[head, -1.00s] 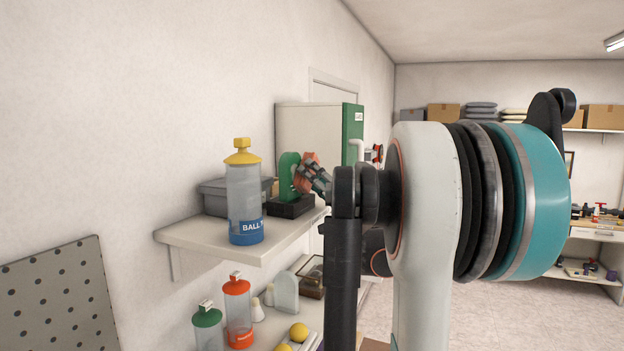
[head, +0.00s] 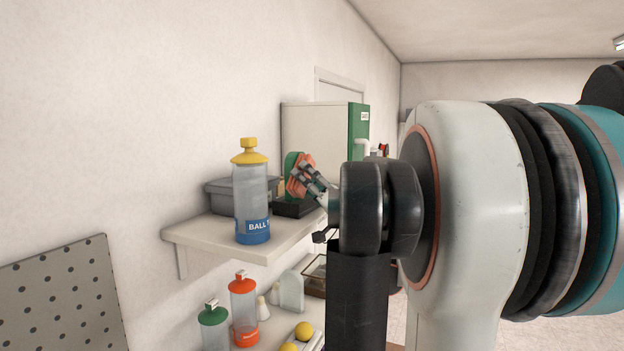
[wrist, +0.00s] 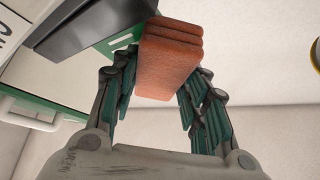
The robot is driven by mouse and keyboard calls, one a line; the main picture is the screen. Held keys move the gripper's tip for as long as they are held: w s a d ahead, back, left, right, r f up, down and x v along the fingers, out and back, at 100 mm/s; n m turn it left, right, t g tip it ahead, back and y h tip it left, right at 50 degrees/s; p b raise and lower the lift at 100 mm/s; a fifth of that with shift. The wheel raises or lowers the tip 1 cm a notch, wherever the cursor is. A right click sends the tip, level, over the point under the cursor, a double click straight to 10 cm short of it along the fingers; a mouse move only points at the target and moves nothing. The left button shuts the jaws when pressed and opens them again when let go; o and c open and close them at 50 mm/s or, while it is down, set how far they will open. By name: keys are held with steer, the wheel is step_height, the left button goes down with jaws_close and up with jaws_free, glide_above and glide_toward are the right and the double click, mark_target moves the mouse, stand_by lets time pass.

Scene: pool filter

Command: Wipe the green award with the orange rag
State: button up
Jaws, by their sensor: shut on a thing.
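The green award (head: 291,163) stands on a black base (head: 292,208) at the far end of the upper shelf in the head view. My gripper (head: 301,176) is shut on the folded orange rag (head: 298,185) and holds it against or right in front of the award's face. In the wrist view the orange rag (wrist: 170,58) sits between my two fingers. The black base (wrist: 95,22) and a strip of the green award (wrist: 130,35) show beside it there. The rag and gripper hide much of the award, so exact contact is hard to tell.
A clear bottle with a yellow cap (head: 251,190) stands near the shelf's front end, and a grey bin (head: 228,195) is behind it. The white shelf (head: 205,235) has bottles and yellow balls below. A white and green cabinet (head: 325,135) is beyond the award.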

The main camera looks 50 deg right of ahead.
steer(key=shift+s+a, duration=0.1)
steer(key=shift+a, duration=0.3)
steer(key=shift+w+d+b, duration=0.25)
steer(key=shift+w+d, duration=0.05)
steer(key=shift+d, duration=0.85)
steer(key=shift+w+d+b, duration=0.2)
steer(key=shift+w+d, duration=0.05)
steer(key=shift+d, duration=0.95)
steer(key=shift+w+d+b, duration=0.25)
steer(key=shift+w+d, duration=0.05)
steer(key=shift+d, duration=0.85)
steer(key=shift+a, duration=0.1)
steer(key=shift+s+a, duration=0.25)
steer(key=shift+a, duration=0.9)
steer(key=shift+s+a, duration=0.3)
steer(key=shift+a, duration=0.8)
steer(key=shift+s+a, duration=0.25)
steer(key=shift+a, duration=0.9)
steer(key=s+d, duration=0.2)
steer(key=s, duration=0.5)
steer(key=shift+s+p, duration=0.3)
steer(key=shift+s, duration=0.1)
